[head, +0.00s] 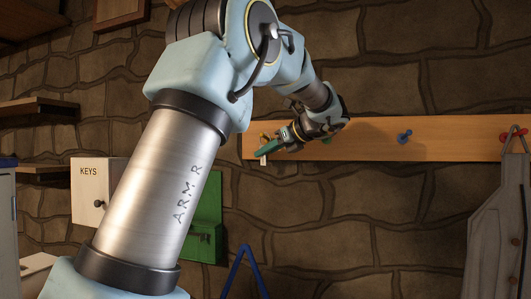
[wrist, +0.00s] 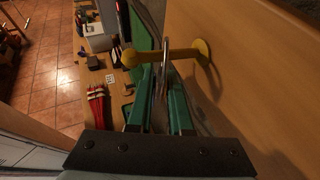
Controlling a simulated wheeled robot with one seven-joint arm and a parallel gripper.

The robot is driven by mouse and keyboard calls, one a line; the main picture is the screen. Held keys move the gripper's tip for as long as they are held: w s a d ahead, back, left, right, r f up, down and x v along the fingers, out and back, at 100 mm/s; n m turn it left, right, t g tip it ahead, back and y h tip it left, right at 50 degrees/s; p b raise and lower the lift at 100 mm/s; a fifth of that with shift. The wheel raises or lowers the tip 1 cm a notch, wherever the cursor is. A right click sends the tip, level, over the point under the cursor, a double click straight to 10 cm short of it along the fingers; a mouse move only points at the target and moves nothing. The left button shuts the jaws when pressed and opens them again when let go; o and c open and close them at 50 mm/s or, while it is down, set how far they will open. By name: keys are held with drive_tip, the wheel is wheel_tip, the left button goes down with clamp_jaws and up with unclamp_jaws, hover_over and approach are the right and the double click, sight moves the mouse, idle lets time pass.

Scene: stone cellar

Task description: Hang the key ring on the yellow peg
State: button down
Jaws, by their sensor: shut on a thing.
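The yellow peg (wrist: 185,54) sticks out from the wooden board (wrist: 250,70) in the wrist view, its round knob at the left end. In the head view it is a small yellow spot (head: 264,137) at the board's left end. My gripper (wrist: 163,74), with green fingers, is right at the peg and shut on the key ring (wrist: 167,42). The ring shows nearly edge-on, crossing the peg's middle and reaching past it. I cannot tell for sure whether the peg passes through it. In the head view my gripper (head: 272,147) has a small pale piece hanging beneath it.
The board also bears a green peg (head: 326,140), a blue peg (head: 404,136) and a red peg (head: 518,131). A grey garment (head: 497,220) hangs at the right. A white KEYS box (head: 90,200) and a green case (head: 208,222) are at lower left.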

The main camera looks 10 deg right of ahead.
drive_tip(key=c, duration=0.8)
unclamp_jaws()
drive_tip(key=shift+o, duration=0.2)
drive_tip(key=shift+s+a+f+b, duration=0.15)
drive_tip(key=shift+s+a+b, duration=0.3)
drive_tip(key=shift+s, duration=0.3)
drive_tip(key=shift+s+a+f+b, duration=0.2)
drive_tip(key=shift+s+a+b, duration=0.2)
drive_tip(key=shift+s, duration=0.3)
drive_tip(key=shift+s+a+f+b, duration=0.15)
drive_tip(key=shift+s+a+b, duration=0.25)
drive_tip(key=shift+s, duration=0.35)
drive_tip(key=s+a+b, duration=0.2)
drive_tip(key=s+a, duration=0.1)
drive_tip(key=s, duration=0.4)
drive_tip(key=shift+a, duration=0.35)
